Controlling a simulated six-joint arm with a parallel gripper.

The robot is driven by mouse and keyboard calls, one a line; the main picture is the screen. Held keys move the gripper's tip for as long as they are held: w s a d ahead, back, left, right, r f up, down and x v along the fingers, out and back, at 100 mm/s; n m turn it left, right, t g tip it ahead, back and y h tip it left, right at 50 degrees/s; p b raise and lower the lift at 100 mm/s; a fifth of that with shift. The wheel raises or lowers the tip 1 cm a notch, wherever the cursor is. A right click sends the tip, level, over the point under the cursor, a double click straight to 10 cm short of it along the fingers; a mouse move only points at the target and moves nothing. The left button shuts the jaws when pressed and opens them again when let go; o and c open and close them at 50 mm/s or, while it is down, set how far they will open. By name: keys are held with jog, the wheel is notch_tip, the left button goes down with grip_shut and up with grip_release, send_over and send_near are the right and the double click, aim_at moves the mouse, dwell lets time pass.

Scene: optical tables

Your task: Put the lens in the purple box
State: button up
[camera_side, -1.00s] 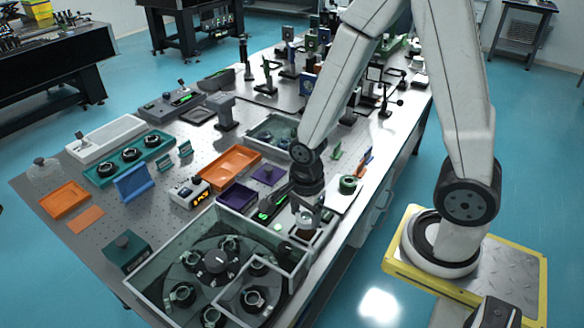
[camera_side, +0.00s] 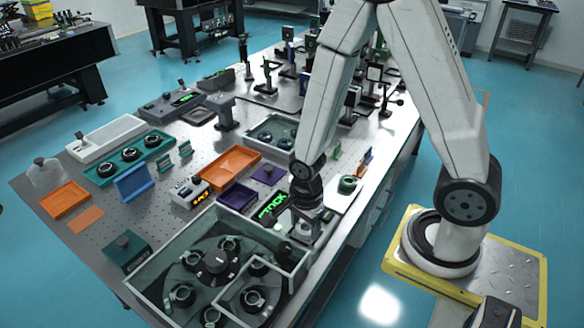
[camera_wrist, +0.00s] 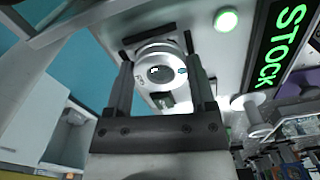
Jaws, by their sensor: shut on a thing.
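The purple box (camera_side: 237,197) is a small open tray in the middle of the table, left of my gripper in the side view. A round lens in a pale ring mount (camera_wrist: 160,72) sits between my fingers in the wrist view. My gripper (camera_wrist: 160,66) is shut on it. In the side view my gripper (camera_side: 306,222) is low over the table's right edge, beside the green STOCK sign (camera_side: 271,207). The lens is mostly hidden there by my wrist, and I cannot tell whether it touches the surface under it.
A glass-walled case with a round carousel (camera_side: 215,262) stands in front. An orange tray (camera_side: 233,160) lies behind the purple box, with a flat purple piece (camera_side: 268,174) nearby. A display device (camera_side: 190,193) stands left of the box. A round green light (camera_wrist: 226,20) is near the sign.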

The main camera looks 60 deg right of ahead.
aim_at(305, 229)
jog(key=o, duration=1.3)
jog(key=shift+r, duration=0.1)
jog(key=shift+a+r, duration=0.15)
jog(key=shift+r, duration=3.6)
